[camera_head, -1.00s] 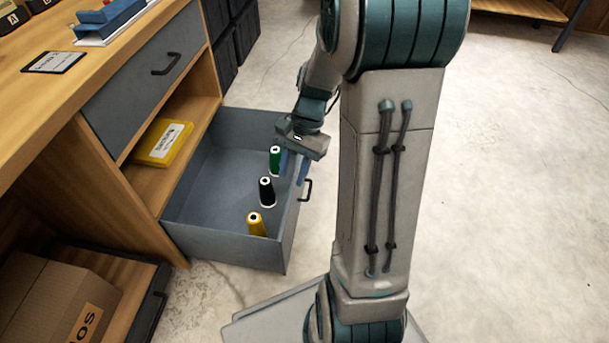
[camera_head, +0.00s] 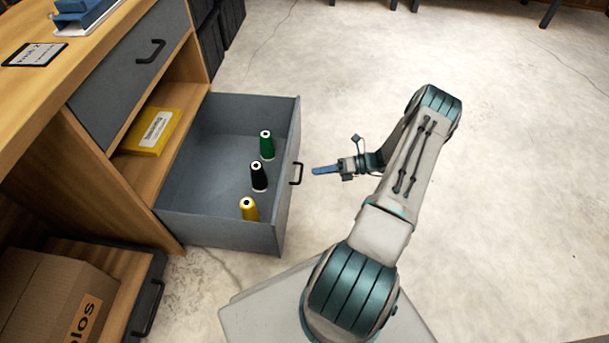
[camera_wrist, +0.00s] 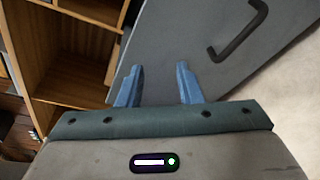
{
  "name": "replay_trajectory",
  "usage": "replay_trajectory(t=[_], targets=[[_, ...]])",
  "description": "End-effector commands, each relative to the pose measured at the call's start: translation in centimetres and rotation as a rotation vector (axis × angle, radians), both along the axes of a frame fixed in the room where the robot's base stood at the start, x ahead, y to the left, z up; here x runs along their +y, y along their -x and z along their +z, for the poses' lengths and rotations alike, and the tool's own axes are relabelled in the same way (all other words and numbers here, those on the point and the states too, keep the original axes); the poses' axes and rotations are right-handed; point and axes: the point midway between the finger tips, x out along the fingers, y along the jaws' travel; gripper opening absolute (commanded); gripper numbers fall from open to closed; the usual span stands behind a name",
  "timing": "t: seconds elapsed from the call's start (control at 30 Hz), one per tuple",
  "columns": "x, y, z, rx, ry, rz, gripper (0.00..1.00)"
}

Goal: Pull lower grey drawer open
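The lower grey drawer (camera_head: 222,225) stands pulled out of the wooden cabinet in the head view. It holds a green spool (camera_head: 267,146), a black spool (camera_head: 259,177) and a yellow spool (camera_head: 249,209), all upright. Its black handle (camera_head: 297,173) is on the front panel. My gripper (camera_head: 314,171) is just right of that handle, apart from it, fingers pointing toward it. In the wrist view my gripper (camera_wrist: 157,85) has its two blue fingers spread with nothing between them. A grey panel with a black handle (camera_wrist: 240,35) shows ahead and to the right there.
An upper grey drawer (camera_head: 133,75) is shut above a shelf with a yellow box (camera_head: 154,132). A cardboard box (camera_head: 55,300) sits at lower left, near another black handle (camera_head: 150,308).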

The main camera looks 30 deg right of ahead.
Motion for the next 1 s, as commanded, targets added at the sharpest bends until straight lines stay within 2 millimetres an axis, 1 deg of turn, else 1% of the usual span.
replay_trajectory(t=[0.03, 0.2, 0.3, 0.43, 0.5, 0.6, 0.73, 0.87, 1.0], targets=[[-0.7, 0.5, -1.8, 0.04, -0.071, -0.074, 0.33], [-3.0, 1.7, -6.5, 0.154, -0.306, -0.296, 0.33], [-3.9, 2.5, -8.8, 0.201, -0.433, -0.404, 0.33], [-4.7, 3.5, -11.1, 0.241, -0.558, -0.504, 0.33], [-5.0, 3.8, -11.8, 0.253, -0.604, -0.536, 0.33], [-5.2, 4.1, -12.4, 0.262, -0.643, -0.564, 0.33], [-4.8, 3.5, -12.5, 0.265, -0.656, -0.572, 0.33], [-3.7, 1.9, -12.2, 0.266, -0.656, -0.569, 0.33], [-2.0, -0.6, -11.8, 0.267, -0.655, -0.567, 0.33]])
